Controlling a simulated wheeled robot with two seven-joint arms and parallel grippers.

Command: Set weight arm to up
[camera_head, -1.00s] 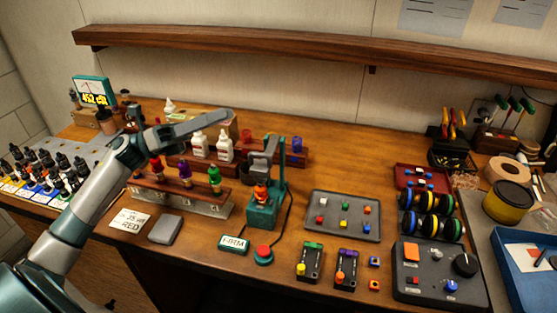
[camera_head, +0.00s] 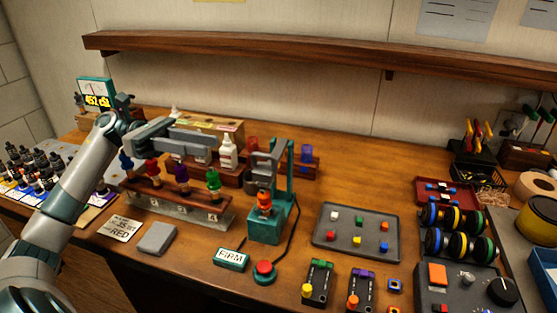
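A teal tester stand (camera_head: 266,228) is on the bench near the middle, with an upright post at its back right. A grey weight arm (camera_head: 262,165) is at the post's upper part, above an orange piece (camera_head: 264,201) on the stand. I cannot tell for certain if the arm is up or down. My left gripper (camera_head: 212,143) reaches in from the left over the bottle rack and points right, toward the stand. It is left of the grey arm and seems apart from it. I cannot make out the gap between its fingers. My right gripper is out of view.
A rack of coloured bottles (camera_head: 176,198) stands under my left arm, with white bottles (camera_head: 228,152) behind it. A FIRM sign (camera_head: 232,259) and a red button (camera_head: 264,270) are in front of the stand. A grey tray (camera_head: 357,236) of small cubes is to the right.

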